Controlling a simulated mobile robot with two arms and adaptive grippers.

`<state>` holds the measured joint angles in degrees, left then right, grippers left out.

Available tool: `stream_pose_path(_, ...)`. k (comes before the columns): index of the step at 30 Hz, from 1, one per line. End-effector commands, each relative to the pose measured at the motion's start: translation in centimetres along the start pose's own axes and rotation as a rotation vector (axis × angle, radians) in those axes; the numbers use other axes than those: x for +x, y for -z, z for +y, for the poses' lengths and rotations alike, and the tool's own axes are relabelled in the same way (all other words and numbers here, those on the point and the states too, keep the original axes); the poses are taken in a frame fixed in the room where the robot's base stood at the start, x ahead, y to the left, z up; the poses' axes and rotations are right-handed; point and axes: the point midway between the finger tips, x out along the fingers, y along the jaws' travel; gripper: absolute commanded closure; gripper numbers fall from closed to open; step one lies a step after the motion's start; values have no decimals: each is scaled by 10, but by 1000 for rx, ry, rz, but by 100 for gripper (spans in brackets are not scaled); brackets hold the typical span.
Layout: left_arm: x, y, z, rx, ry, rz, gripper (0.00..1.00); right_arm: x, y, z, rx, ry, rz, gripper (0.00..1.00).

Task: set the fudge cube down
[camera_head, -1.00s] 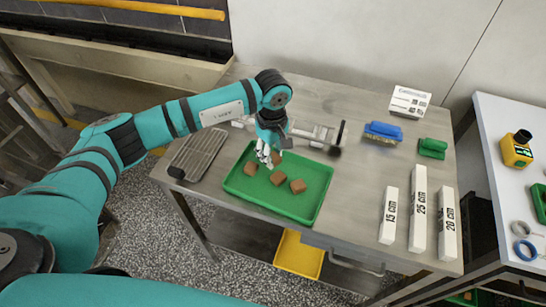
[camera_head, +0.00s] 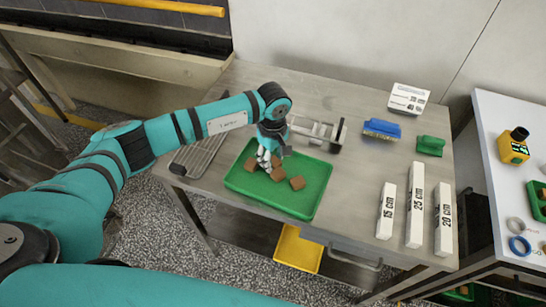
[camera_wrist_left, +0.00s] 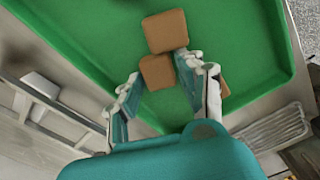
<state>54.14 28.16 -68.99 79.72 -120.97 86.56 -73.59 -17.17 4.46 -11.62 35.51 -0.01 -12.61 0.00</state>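Several brown fudge cubes lie in the green tray (camera_head: 312,200) on the table. One cube (camera_head: 297,183) sits apart, to the right of my left gripper (camera_head: 265,161), which is low over the tray's left half. Another cube (camera_head: 250,163) shows at the gripper's left, and one (camera_head: 279,172) close at its right. In the left wrist view a cube (camera_wrist_left: 157,72) is between the fingertips of the left gripper (camera_wrist_left: 158,68); a firm grip or small gap cannot be told. A larger-looking cube (camera_wrist_left: 165,30) adjoins it, and another (camera_wrist_left: 222,88) is partly hidden behind the right finger. My right gripper is out of view.
A wire rack (camera_head: 198,153) lies left of the tray and a grey metal fixture (camera_head: 318,132) behind it. The tray's front right is bare.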

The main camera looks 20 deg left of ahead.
Motion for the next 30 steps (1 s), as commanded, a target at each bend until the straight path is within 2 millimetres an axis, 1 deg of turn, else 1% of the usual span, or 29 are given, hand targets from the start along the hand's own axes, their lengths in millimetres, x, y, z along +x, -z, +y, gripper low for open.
stream_pose_path(4,-6,0,0,0,0,-1,61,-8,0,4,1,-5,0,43)
stream_pose_path(5,-7,0,1,0,-2,0,61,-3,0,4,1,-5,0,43)
stream_pose_path(7,-16,1,1,0,-5,1,61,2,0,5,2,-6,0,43)
stream_pose_path(11,-43,1,2,1,-6,2,61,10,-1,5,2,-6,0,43)
stream_pose_path(15,-74,1,1,0,-6,3,61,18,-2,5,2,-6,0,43)
stream_pose_path(18,-93,1,1,1,-4,2,61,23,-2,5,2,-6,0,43)
stream_pose_path(21,-108,0,1,0,-3,1,61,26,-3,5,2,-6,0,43)
stream_pose_path(25,-119,0,0,0,-1,1,61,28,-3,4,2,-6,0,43)
stream_pose_path(30,-123,0,0,0,1,0,61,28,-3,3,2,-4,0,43)
